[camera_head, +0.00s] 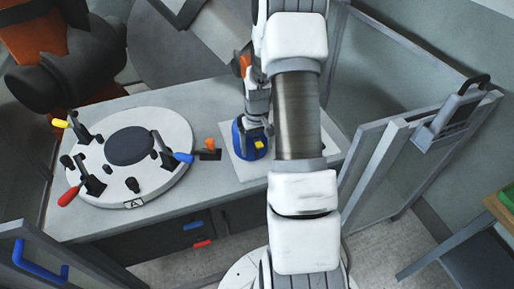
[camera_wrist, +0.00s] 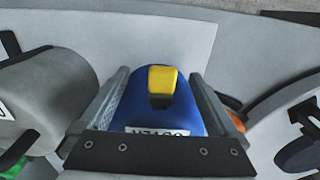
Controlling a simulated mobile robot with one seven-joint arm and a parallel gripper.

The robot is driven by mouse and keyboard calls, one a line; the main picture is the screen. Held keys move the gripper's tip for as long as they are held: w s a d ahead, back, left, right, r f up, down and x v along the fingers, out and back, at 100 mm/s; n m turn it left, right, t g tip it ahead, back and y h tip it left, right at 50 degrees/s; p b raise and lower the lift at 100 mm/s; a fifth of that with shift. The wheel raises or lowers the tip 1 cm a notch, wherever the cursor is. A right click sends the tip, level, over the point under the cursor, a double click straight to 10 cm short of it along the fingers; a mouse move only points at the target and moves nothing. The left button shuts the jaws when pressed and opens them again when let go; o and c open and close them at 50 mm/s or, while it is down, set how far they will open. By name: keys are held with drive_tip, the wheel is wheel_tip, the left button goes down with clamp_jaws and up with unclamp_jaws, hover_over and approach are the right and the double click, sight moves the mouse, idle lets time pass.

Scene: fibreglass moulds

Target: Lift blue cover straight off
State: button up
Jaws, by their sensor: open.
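The blue cover (camera_head: 250,139) sits on a pale square plate (camera_head: 240,170) on the workbench, partly hidden by my arm in the head view. In the wrist view the blue cover (camera_wrist: 158,100) is a rounded dome with a yellow tab (camera_wrist: 162,82) on top and a white label at its near side. My gripper (camera_wrist: 160,88) is open, with one finger on each side of the blue cover. I cannot tell whether the fingers touch it. In the head view my gripper is over the cover, its fingertips not clearly visible.
A round white fixture (camera_head: 125,185) marked A, with yellow, red and blue handled clamps, stands left on the workbench (camera_head: 85,222). A small orange-topped piece (camera_head: 209,146) lies between it and the plate. A grey frame (camera_head: 370,160) stands at the right.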

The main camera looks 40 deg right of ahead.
sight(257, 139)
drive_tip(key=shift+f, duration=0.55)
clamp_jaws()
drive_tip(key=shift+r, duration=0.1)
drive_tip(key=shift+r+p, duration=1.55)
drive_tip(key=shift+r, duration=0.9)
